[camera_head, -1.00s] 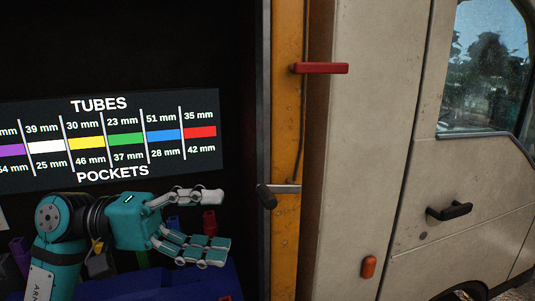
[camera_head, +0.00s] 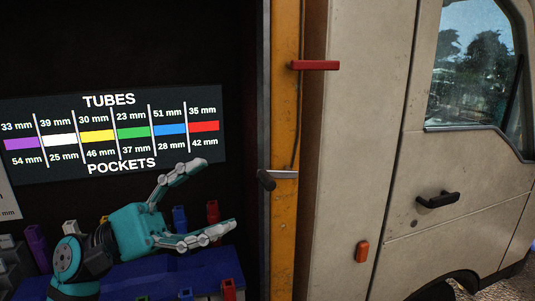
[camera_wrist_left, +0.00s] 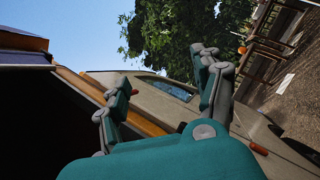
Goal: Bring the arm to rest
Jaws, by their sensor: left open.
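My left gripper (camera_head: 205,203) is in the lower left of the head view, in front of the dark truck opening. Its teal and grey fingers are spread apart and point right, with nothing between them. In the left wrist view the gripper (camera_wrist_left: 165,85) is also open and empty, with the truck side, trees and sky beyond its fingers. My left arm comes in from the lower left corner. My right arm and gripper are not in view.
A sign (camera_head: 112,135) on tube and pocket sizes hangs at the back. Coloured tubes, among them a red one (camera_head: 212,212), a blue one (camera_head: 179,218) and a purple one (camera_head: 37,243), stand around a blue surface (camera_head: 150,275). An orange post (camera_head: 285,120) bounds the opening at right.

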